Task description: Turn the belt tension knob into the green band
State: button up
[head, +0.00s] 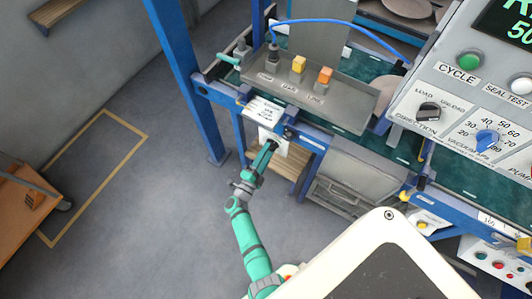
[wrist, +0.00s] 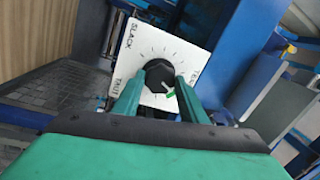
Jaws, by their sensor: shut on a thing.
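The belt tension knob (wrist: 159,74) is black and round. It sits on a white dial plate (wrist: 140,48) with tick marks and the words SLACK and TAUT; a third word is partly cut off by my finger. My gripper (wrist: 159,88) is shut on the knob, one green finger on each side. A small white and green mark (wrist: 170,94) shows at the knob's lower right edge; I cannot tell pointer from band there. In the head view my gripper (head: 271,147) reaches the white plate (head: 279,141) below the bench edge, and the knob is mostly hidden.
A blue post (head: 180,70) stands left of the plate. A control panel (head: 470,110) is at the right. Open floor (head: 160,200) lies to the left.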

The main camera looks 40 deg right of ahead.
jog(key=o, duration=1)
jog(key=shift+w+a, duration=0.1)
jog(key=shift+w, duration=0.05)
jog(key=shift+o, duration=0.2)
jog(key=v, duration=1)
jog(key=shift+s+a, duration=0.2)
jog(key=shift+a, duration=0.15)
jog(key=shift+w+f, duration=0.1)
